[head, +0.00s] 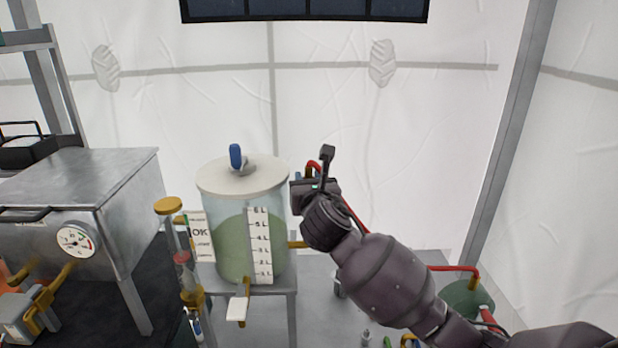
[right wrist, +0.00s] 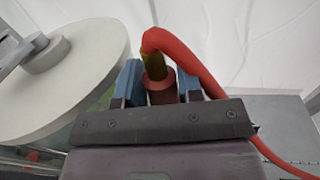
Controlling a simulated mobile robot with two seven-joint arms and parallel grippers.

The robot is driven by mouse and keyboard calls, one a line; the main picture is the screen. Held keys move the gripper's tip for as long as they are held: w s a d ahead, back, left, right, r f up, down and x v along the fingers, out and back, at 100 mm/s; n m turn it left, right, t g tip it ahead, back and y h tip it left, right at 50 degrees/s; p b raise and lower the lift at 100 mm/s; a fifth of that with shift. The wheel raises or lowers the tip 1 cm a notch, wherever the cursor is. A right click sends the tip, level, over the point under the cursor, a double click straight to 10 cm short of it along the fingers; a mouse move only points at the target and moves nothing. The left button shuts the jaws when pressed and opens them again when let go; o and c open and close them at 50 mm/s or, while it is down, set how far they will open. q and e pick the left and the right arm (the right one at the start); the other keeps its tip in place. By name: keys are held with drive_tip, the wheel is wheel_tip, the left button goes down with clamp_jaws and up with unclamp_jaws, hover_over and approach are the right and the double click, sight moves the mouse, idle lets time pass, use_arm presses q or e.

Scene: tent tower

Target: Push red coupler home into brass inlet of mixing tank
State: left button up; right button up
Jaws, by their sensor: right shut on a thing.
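The mixing tank (head: 215,230) is a clear cylinder with green liquid, a level scale and a pale lid with a blue handle; the lid also shows in the right wrist view (right wrist: 85,75). My right gripper (head: 306,188) is beside the tank's upper right side. In the right wrist view its blue-padded fingers (right wrist: 160,88) are shut on the red coupler (right wrist: 160,97), with a red hose (right wrist: 195,62) bending over from its yellowish top. A brass stub (head: 298,245) sticks out of the tank's right side, below the gripper. I cannot tell whether the coupler touches an inlet. My left gripper is out of view.
A metal box with a dial gauge (head: 76,240) stands at the left. A brass-capped sight tube (head: 168,206) is close to the tank's left. A green container (head: 467,300) with a red pipe stands at the lower right. The white tent wall is behind.

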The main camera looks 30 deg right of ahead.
drive_tip(key=shift+f+b, duration=0.55)
drive_tip(key=shift+f, duration=0.85)
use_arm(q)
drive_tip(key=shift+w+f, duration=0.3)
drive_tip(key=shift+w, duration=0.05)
use_arm(e)
drive_tip(key=shift+f, duration=0.6)
use_arm(q)
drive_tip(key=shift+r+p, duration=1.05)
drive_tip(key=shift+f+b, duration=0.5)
drive_tip(key=shift+b, duration=0.1)
use_arm(e)
drive_tip(key=shift+f, duration=1.85)
drive_tip(key=o, duration=1)
